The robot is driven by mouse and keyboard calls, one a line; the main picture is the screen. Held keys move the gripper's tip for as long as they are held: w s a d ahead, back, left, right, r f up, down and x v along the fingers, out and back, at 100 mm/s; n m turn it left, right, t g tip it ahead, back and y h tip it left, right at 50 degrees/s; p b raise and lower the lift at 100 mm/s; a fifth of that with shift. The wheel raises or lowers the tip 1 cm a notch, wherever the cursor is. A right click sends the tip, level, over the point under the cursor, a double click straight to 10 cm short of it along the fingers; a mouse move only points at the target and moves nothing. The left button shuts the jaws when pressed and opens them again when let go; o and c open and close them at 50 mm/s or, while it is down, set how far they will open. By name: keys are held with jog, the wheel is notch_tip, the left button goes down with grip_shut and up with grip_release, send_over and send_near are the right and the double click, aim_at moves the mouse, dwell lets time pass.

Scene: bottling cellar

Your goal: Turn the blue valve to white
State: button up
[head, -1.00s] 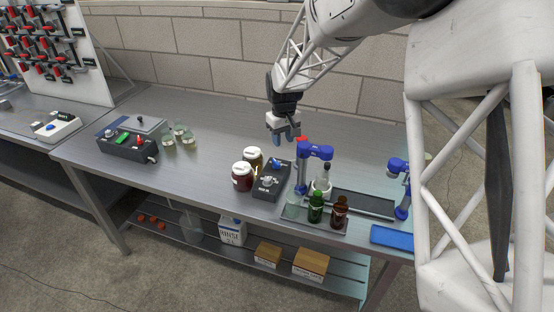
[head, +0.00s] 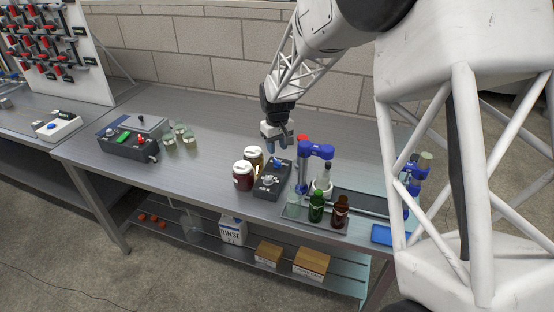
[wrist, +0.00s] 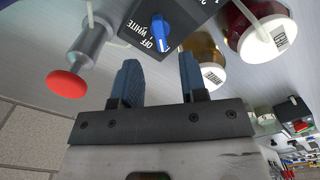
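The blue valve (wrist: 162,30) is a blue handle on top of a black box (wrist: 190,12) in the wrist view. One end of the handle lies by the printed word OFF; WHITE is printed beside it, and part of another label starting with 2 shows. In the head view the valve (head: 277,163) is a small blue spot on the black box (head: 268,186). My gripper (head: 277,146) is above and behind the box. In the wrist view my gripper (wrist: 161,78) is open, with an empty gap between its blue fingers, apart from the valve.
A red mushroom-shaped knob (wrist: 68,84) on a grey post stands near the box. Two white-lidded jars, one dark red (head: 242,181) and one amber (head: 259,161), stand left of it. A blue clamp stand (head: 316,150) and bottles (head: 316,208) stand right.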

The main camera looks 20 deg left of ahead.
aim_at(277, 160)
jog(key=shift+f, duration=3)
grip_shut()
